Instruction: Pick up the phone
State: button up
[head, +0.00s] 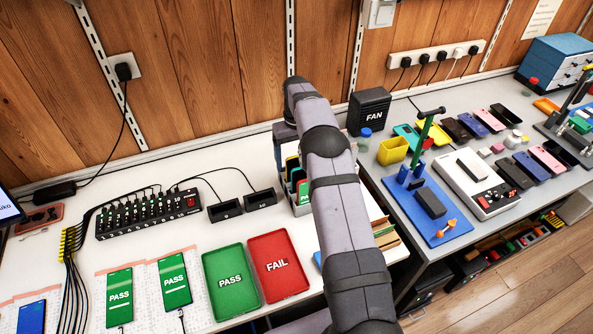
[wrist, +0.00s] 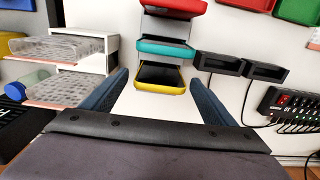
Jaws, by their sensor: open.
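Two phones with green PASS screens, one left (head: 119,297) and one right (head: 174,281), lie on the bench.
A green PASS tray (head: 231,262) and red FAIL tray (head: 290,288) lie left of my arm. Two black docks (head: 225,210) and a black hub (head: 148,213) with cables stand behind them.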

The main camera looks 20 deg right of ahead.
aim_at(296, 165)
jog(key=shift+s+f+p, duration=0.1)
jog(key=shift+f+p, duration=0.55)
jog(key=shift+f, duration=1.15)
jog(key=c, duration=1.3)
jog(key=shift+r, duration=0.1)
